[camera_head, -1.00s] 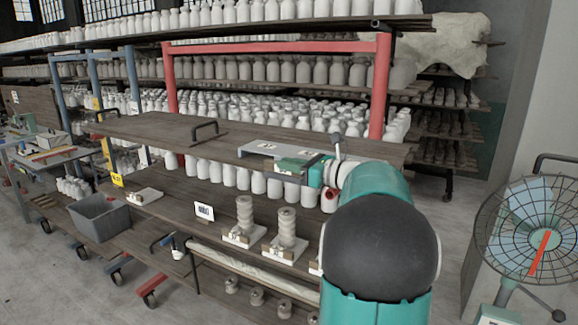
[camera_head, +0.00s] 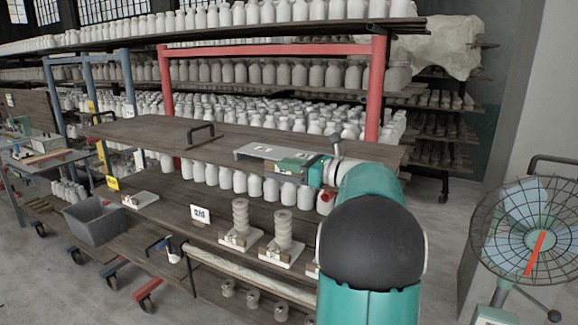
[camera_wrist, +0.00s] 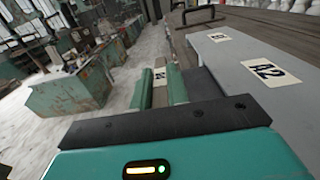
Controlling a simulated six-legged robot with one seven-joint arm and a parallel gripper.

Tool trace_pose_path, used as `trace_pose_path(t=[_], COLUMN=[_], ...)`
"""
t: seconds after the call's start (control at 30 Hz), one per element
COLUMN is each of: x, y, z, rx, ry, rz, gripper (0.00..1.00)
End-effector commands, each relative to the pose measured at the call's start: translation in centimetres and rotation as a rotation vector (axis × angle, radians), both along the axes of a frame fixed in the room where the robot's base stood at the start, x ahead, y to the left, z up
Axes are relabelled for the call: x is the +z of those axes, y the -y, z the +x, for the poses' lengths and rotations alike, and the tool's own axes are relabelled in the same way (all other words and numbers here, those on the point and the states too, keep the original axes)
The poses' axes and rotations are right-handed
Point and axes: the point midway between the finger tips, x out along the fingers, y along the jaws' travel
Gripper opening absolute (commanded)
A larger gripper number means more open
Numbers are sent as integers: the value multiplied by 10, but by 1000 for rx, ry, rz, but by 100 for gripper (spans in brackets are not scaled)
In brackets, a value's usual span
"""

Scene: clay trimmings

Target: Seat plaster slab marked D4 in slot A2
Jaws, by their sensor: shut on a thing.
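My gripper (camera_wrist: 160,88) is shut on a narrow pale piece with a small marked label (camera_wrist: 160,76); I cannot read the mark. Most of this piece is hidden between the teal fingers. In the head view my gripper (camera_head: 293,167) is at the front edge of a grey plate (camera_head: 246,155) on the upper board. In the wrist view the label A2 (camera_wrist: 268,70) lies on this plate, right of my gripper, with another label (camera_wrist: 218,38) farther off. The held piece is left of the plate's edge. I cannot tell whether they touch.
A black handle (camera_head: 201,130) stands on the board left of the plate. Below, two pale slabs (camera_head: 233,245) carry ringed stacks, and a bare-topped slab (camera_head: 140,200) lies near a grey bin (camera_head: 93,222). White bottles fill the racks. A fan (camera_head: 530,235) stands at right.

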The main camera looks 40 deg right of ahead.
Motion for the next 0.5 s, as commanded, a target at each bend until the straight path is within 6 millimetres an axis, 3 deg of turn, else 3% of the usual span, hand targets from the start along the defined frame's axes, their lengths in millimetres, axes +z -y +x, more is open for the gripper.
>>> trace_pose_path(t=[0.5], x=[1], y=[11], z=[4], rx=[0], ry=[2], rz=[-2], gripper=[0])
